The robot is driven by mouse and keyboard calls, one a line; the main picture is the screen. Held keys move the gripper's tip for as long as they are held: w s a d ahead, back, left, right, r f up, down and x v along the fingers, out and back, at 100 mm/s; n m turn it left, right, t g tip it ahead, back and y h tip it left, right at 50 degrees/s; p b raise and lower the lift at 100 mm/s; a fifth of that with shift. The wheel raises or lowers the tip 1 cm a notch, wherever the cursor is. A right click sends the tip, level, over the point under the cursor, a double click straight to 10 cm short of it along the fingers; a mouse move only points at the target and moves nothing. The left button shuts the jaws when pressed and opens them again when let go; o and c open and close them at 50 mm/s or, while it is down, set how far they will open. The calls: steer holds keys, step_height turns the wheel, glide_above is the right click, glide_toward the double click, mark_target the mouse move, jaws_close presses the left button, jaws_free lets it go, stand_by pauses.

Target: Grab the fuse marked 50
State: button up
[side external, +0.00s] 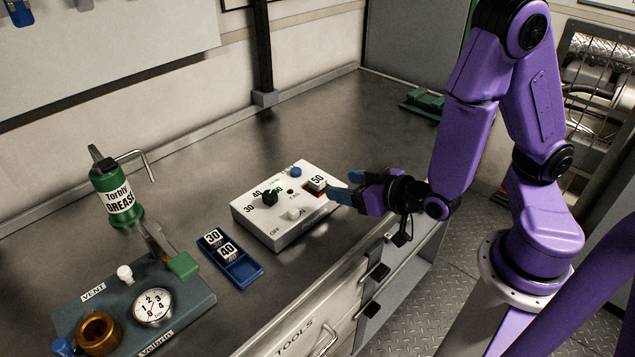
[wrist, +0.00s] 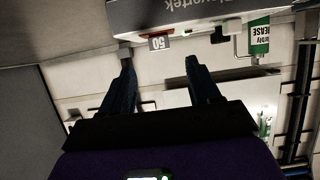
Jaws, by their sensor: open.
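The fuse marked 50 (side external: 317,182) sits at the right end of the white control box (side external: 285,234), its white label facing up. The same fuse shows in the wrist view (wrist: 159,43), at the edge of the box. My gripper (side external: 343,187) is just to the right of the fuse, with its blue fingers pointing at it. In the wrist view the two fingers (wrist: 158,62) are apart with nothing between them, and the fuse appears beyond their tips. I cannot tell from the side view whether a finger touches the box.
A blue tray (side external: 247,277) left of the box holds fuses marked 30 and 40. A grey panel (side external: 190,318) with a gauge and a green grease can (side external: 118,195) stand further left. The box carries knobs and a switch.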

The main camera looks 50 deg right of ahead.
mark_target(320, 181)
steer(key=shift+x, duration=3.7)
steer(key=shift+r, duration=0.1)
jaws_close()
steer(key=shift+r, duration=0.1)
